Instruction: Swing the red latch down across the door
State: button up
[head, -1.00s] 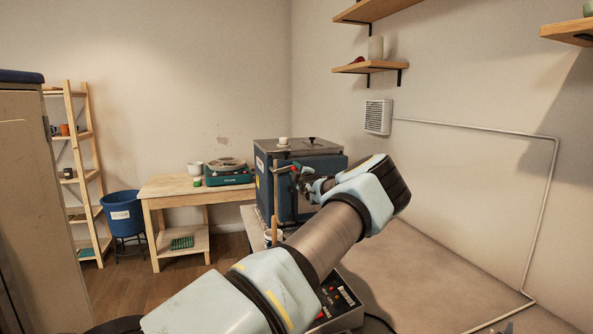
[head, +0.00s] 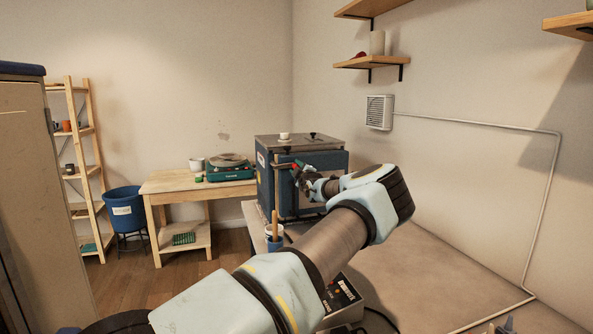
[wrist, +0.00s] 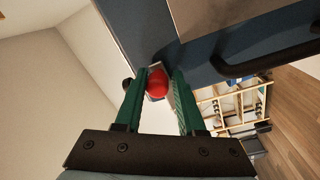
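The red latch's round knob (wrist: 158,84) shows in the wrist view between the green fingertips of my gripper (wrist: 160,78). The fingers stand partly apart, and the knob fills the gap between them near their tips. In the head view my gripper (head: 298,170) is at the front of the blue box-shaped kiln (head: 332,160), near its upper part. The fingers and my wrist cover most of the latch there, so its angle is hard to tell. Part of the kiln's blue face (wrist: 150,30) shows in the wrist view.
A wooden table (head: 160,187) with a green-based wheel (head: 229,170) stands left of the kiln. A cup (head: 274,238) holding upright sticks and a control box (head: 343,298) are close to my arm. A dark handle (wrist: 280,58) juts out near my right finger.

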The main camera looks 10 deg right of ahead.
jog(key=shift+o, duration=1.4)
jog(key=shift+a, duration=0.1)
jog(key=shift+s+f, duration=0.1)
jog(key=shift+s, duration=0.15)
jog(key=b+v, duration=0.4)
jog(key=v, duration=0.6)
jog(key=shift+s, duration=0.15)
